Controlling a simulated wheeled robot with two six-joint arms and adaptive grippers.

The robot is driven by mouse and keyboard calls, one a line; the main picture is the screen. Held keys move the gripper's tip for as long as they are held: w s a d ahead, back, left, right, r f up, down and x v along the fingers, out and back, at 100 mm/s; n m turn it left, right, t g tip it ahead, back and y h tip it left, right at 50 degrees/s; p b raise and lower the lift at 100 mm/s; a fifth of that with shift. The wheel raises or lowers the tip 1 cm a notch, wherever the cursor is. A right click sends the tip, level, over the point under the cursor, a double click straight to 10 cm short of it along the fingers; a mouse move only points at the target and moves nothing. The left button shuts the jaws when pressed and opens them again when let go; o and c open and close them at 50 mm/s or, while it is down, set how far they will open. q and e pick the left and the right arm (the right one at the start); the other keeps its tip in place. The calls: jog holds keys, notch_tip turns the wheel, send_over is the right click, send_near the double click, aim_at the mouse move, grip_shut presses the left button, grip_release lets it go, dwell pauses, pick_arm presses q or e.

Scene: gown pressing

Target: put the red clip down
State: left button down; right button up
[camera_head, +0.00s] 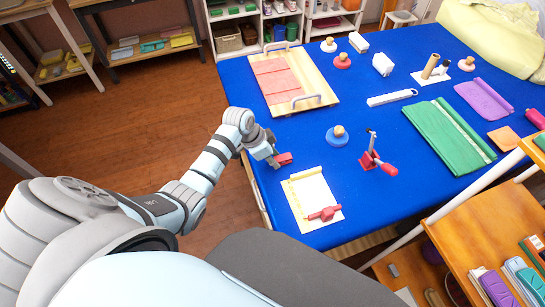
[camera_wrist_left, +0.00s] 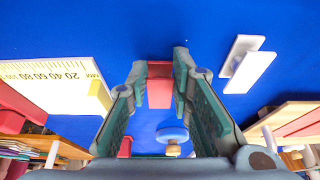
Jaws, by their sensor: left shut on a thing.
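My left gripper (camera_head: 271,155) is over the near left edge of the blue table. It is shut on a red clip (camera_head: 284,158), which sticks out beyond the fingertips. In the left wrist view the red clip (camera_wrist_left: 160,86) sits between the two fingertips (camera_wrist_left: 160,72), with blue cloth around it. I cannot tell whether the clip touches the cloth. A second red clip (camera_head: 325,213) lies on the cream measuring board (camera_head: 308,190), nearer to me. My right gripper is in neither view.
A blue disc with a wooden knob (camera_head: 337,137) and a red clamp (camera_head: 378,164) stand to the right. A wooden board with pink panels (camera_head: 312,78) lies farther back. Green folded cloth (camera_head: 447,135) lies to the right. Blue cloth is bare around the held clip.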

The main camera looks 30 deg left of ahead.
pick_arm(q)
jog(key=c, duration=1.4)
grip_release()
jog(key=shift+r, duration=0.25)
jog(key=p+v, duration=0.3)
jog(key=v, duration=0.9)
jog(key=shift+w+a+r, duration=0.1)
jog(key=shift+r, duration=0.3)
